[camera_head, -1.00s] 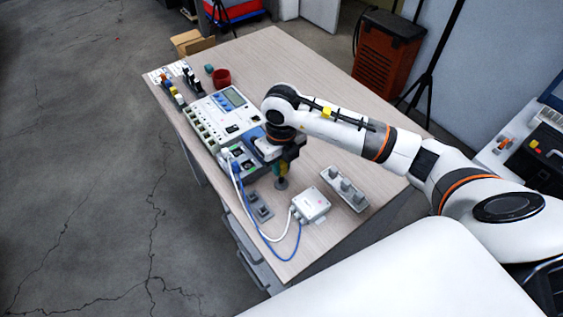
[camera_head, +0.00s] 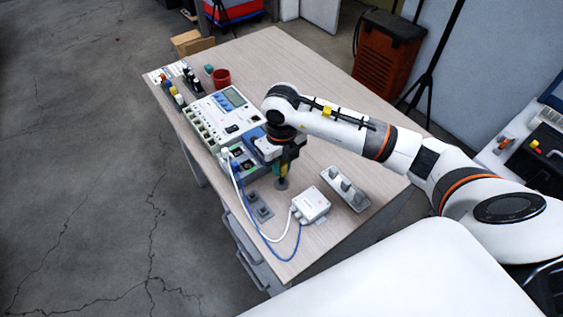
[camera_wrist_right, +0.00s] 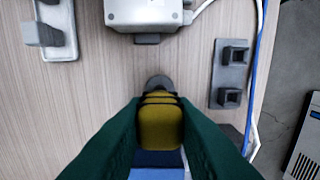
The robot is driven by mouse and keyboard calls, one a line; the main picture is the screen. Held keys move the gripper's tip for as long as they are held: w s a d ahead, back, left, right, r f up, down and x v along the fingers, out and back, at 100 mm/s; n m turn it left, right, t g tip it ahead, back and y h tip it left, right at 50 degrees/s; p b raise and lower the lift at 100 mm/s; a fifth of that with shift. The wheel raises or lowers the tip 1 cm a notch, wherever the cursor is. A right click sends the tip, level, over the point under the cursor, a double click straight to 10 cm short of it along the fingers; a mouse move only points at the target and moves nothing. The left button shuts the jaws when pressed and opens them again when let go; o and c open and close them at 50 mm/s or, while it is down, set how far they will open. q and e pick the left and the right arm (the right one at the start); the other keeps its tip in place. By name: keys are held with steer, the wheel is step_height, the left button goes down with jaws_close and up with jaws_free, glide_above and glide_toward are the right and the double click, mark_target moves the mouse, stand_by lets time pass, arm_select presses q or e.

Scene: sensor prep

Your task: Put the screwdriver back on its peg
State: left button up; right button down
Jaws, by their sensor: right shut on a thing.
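My right gripper (camera_head: 283,168) is low over the near part of the table. In the right wrist view its dark green fingers (camera_wrist_right: 160,130) are shut on a yellow handle (camera_wrist_right: 160,122), which I take to be the screwdriver. The same yellow piece shows small under the gripper in the head view (camera_head: 279,169). A round grey disc (camera_head: 281,184) lies right below it on the table and also shows just past the handle in the wrist view (camera_wrist_right: 160,82). Whether the handle touches the disc is hidden, and I cannot make out a peg. My left gripper is not in view.
On the table (camera_head: 285,65) a white box with cables (camera_head: 311,204) stands near, between a grey block holder (camera_head: 345,188) and a grey socket bracket (camera_head: 259,206). A large panel device (camera_head: 218,118) stands beyond, with a red cup (camera_head: 221,78). The table's far right is clear.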

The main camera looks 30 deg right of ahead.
steer(key=shift+f+b, duration=0.4)
steer(key=shift+b, duration=0.15)
stand_by(1.3)
steer(key=c, duration=1)
jaws_free()
steer(key=shift+o, duration=0.2)
steer(key=shift+r+p, duration=2.35)
steer(key=shift+r, duration=1.15)
